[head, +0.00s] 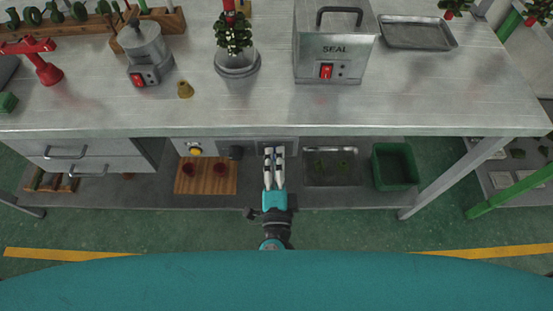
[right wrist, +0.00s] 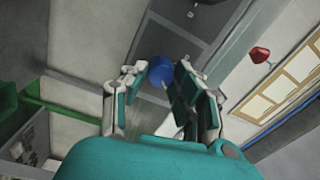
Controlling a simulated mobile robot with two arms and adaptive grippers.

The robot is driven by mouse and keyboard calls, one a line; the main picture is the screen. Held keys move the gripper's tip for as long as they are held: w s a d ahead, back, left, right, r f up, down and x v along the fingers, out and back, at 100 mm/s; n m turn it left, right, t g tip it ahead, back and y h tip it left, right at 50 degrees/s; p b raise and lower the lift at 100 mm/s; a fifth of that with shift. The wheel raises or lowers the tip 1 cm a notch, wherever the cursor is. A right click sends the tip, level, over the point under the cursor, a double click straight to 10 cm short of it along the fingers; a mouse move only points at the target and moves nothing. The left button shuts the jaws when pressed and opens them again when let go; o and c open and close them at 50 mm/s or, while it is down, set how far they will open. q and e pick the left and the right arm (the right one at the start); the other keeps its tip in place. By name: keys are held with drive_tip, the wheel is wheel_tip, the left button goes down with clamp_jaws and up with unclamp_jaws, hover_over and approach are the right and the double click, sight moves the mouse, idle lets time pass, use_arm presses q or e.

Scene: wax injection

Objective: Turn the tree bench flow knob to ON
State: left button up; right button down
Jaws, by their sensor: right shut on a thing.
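My right gripper (head: 273,152) reaches under the front edge of the metal bench, fingers pointing at the grey panel (head: 283,141) below the tabletop. In the right wrist view my right gripper (right wrist: 163,78) is shut on a round blue knob (right wrist: 159,70), which sits between its fingers. The fingers cover most of the knob in the head view, and its ON/OFF setting cannot be read. My left gripper is not in view.
Left of my right gripper are a black knob (head: 236,153) and a yellow button (head: 195,151). Below lie a wooden board (head: 208,188), a metal tray (head: 331,181) and a green bin (head: 395,167). The SEAL machine (head: 331,70) stands on the benchtop (head: 430,92).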

idle(0.4)
drive_tip(key=c, duration=1)
unclamp_jaws()
drive_tip(key=s, duration=1.2)
drive_tip(key=shift+f, duration=0.3)
